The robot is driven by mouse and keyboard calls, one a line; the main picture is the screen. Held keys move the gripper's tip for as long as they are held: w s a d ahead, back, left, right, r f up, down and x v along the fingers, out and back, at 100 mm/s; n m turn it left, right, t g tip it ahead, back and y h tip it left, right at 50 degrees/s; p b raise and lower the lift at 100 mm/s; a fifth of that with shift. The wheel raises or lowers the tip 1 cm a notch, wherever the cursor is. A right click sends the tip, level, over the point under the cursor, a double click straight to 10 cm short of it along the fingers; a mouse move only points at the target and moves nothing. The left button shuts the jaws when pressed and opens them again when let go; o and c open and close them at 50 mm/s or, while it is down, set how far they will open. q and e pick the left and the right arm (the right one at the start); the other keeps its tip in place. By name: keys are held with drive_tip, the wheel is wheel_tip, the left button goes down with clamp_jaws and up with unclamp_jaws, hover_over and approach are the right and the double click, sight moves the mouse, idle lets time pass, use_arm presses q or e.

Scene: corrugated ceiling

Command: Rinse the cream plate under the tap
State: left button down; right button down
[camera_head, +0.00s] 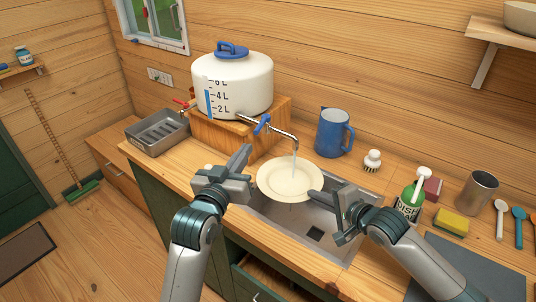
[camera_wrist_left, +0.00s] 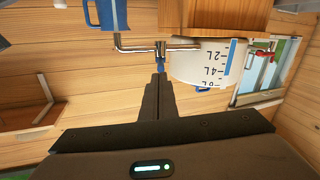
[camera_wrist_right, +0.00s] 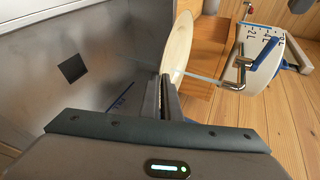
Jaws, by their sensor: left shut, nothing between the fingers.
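The cream plate (camera_head: 291,184) is held over the sink (camera_head: 335,222), its face turned up in the head view. My right gripper (camera_head: 318,200) is shut on its right rim; the right wrist view shows the plate (camera_wrist_right: 178,52) between the fingers (camera_wrist_right: 170,95). A thin stream of water (camera_head: 294,162) runs from the tap (camera_head: 283,134) onto the plate. The tap's blue lever (camera_head: 262,125) is on the pipe from the white water tank (camera_head: 232,87). My left gripper (camera_head: 243,160) is shut and empty, below and left of the lever; its tips (camera_wrist_left: 160,80) appear near the tap.
A blue jug (camera_head: 334,132) stands behind the sink. A brush (camera_head: 372,160), a soap bottle (camera_head: 411,197), a sponge (camera_head: 452,222) and a metal cup (camera_head: 477,192) stand to the right.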

use_arm(q)
drive_tip(key=s+d+f+m+y, duration=0.1)
drive_tip(key=d+m, duration=0.3)
drive_tip(key=m, duration=0.5)
drive_tip(key=s+d+m+t+y, duration=0.1)
drive_tip(key=s+d+m+y, duration=0.1)
drive_tip(key=m, duration=0.8)
drive_tip(key=shift+s+d+f+t+y, duration=0.35)
drive_tip(key=shift+d+y, duration=0.25)
drive_tip(key=shift+d, duration=0.5)
approach(261, 124)
drive_tip(key=w+d+f, duration=0.1)
drive_tip(key=w+d, duration=0.4)
drive_tip(key=d, duration=0.1)
drive_tip(key=a, duration=0.4)
drive_tip(key=shift+w+r, duration=0.15)
drive_tip(key=shift+w, duration=0.15)
drive_tip(key=shift+d, duration=0.1)
